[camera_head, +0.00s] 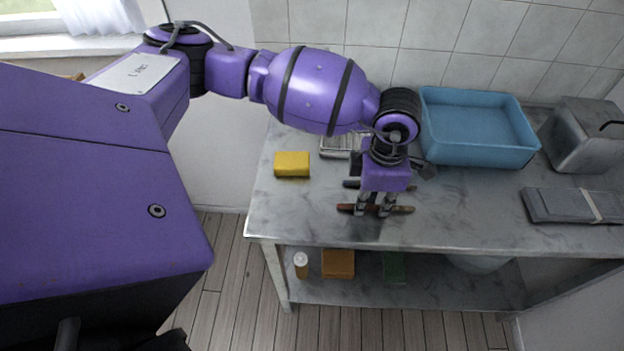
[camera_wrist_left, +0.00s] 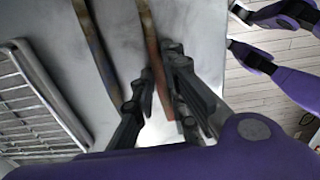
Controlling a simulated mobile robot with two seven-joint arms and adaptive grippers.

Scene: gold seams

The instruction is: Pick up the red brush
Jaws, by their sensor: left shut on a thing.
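The red brush (camera_head: 404,209), thin and reddish-brown, lies crosswise near the front edge of the metal table. In the left wrist view, the brush (camera_wrist_left: 151,38) runs between the two dark fingertips of the gripper (camera_wrist_left: 160,75). I cannot tell whether the brush still touches the table.
A second, darker brush (camera_wrist_left: 96,50) lies beside it, partly hidden by my gripper in the head view. A wire rack (camera_head: 335,146), yellow sponge (camera_head: 292,164), blue basin (camera_head: 478,128), grey cloths (camera_head: 570,205) and metal box (camera_head: 582,140) stand around. The table front (camera_head: 465,225) is clear.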

